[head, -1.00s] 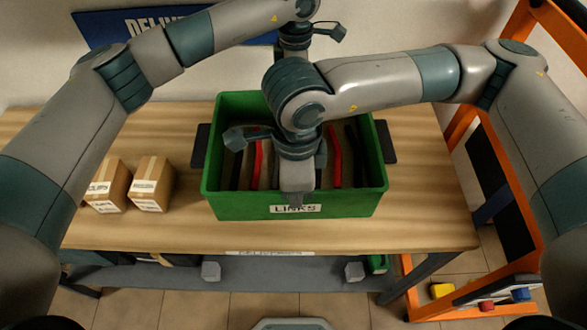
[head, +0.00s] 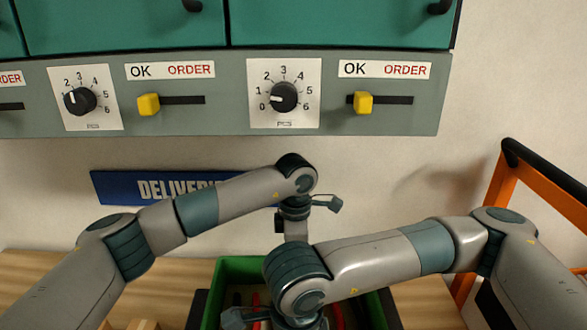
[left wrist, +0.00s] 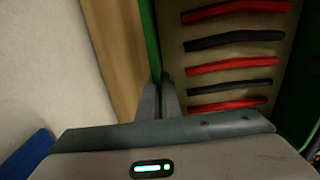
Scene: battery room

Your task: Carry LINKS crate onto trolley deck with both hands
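The green LINKS crate (head: 240,268) shows only its far part at the bottom of the head view, below my right arm; its front and label are out of frame. In the left wrist view, red and black bars lie inside the crate, beside its green wall (left wrist: 151,40). My left gripper (left wrist: 160,90) is at the far wall, its two fingers close together with the wall's rim between them. In the head view its fingertips are hidden. My right wrist is over the crate at the bottom edge; its fingers are out of frame. The orange trolley frame (head: 548,190) stands at right; its deck is not visible.
The crate is on a wooden table (head: 40,275). A carton (head: 143,324) barely shows at the bottom left. A blue DELIVERIES sign (head: 135,190) hangs on the wall. Above it is a grey panel (head: 225,100) with dials and yellow sliders.

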